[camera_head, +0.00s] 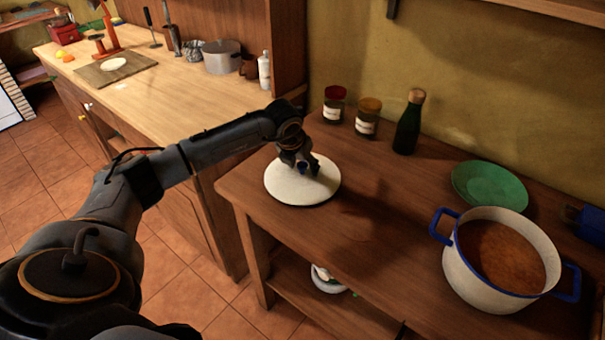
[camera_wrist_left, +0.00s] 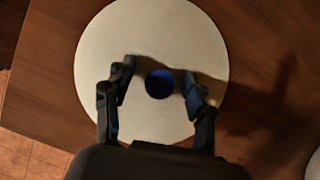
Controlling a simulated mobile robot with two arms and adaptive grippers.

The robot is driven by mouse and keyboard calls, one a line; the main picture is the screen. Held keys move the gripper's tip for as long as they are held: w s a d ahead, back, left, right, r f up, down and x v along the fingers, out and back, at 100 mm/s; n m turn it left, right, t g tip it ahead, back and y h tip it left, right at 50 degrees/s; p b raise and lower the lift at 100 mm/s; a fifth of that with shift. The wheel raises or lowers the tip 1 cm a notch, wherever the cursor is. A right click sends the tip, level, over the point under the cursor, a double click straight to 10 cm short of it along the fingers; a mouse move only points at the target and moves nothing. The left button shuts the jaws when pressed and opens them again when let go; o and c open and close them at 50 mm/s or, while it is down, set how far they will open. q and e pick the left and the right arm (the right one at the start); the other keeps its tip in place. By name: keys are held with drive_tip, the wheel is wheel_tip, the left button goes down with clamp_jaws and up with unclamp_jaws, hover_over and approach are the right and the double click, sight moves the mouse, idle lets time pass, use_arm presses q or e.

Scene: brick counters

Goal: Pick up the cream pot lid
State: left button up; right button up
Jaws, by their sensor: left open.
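The cream pot lid (camera_head: 289,189) lies flat on the brown wooden counter near its left end. It is a round disc with a dark blue knob (camera_wrist_left: 159,84) at its middle. My left gripper (camera_head: 300,167) is over the lid, fingers pointing down at the knob. In the left wrist view my left gripper (camera_wrist_left: 158,90) is open, with one finger on each side of the knob and a gap on both sides. In the head view the fingers partly hide the knob. My right gripper is not in view.
A cream pot (camera_head: 468,281) with blue handles and brown contents stands at the right. A green plate (camera_head: 489,186), a dark bottle (camera_head: 409,123) and two jars (camera_head: 367,118) stand along the wall. The counter between lid and pot is clear.

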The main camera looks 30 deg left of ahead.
use_arm(q)
clamp_jaws()
idle(0.3)
